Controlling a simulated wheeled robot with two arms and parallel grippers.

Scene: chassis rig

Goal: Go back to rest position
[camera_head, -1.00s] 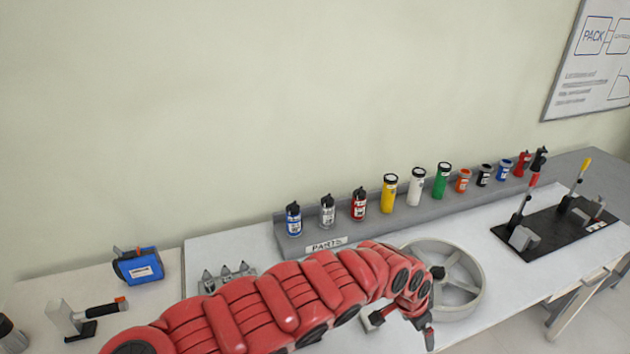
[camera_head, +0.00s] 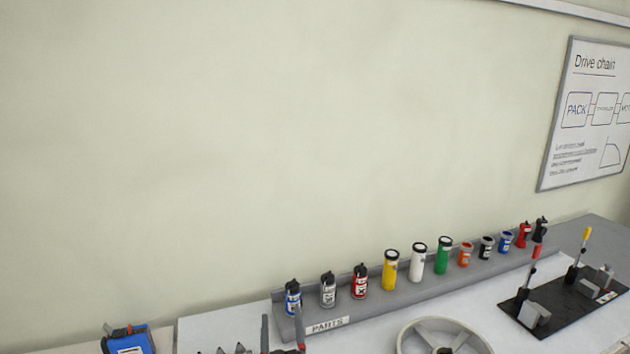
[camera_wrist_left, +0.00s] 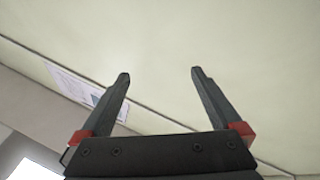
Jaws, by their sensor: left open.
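My left gripper (camera_head: 283,330) shows at the bottom edge of the head view, in front of the parts shelf. Its two dark fingers point up and stand apart. In the left wrist view the same gripper (camera_wrist_left: 160,80) is open, with nothing between its fingers and plain wall and ceiling-like surfaces behind. Most of my left arm is below the head view's frame. My right gripper is in neither view.
A grey shelf labelled PARTS (camera_head: 327,326) carries several bottles and canisters. A round spoked wheel (camera_head: 408,338) lies on the bench to its right. A black clamp plate (camera_head: 560,318) stands further right. A blue box (camera_head: 128,340) is at left.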

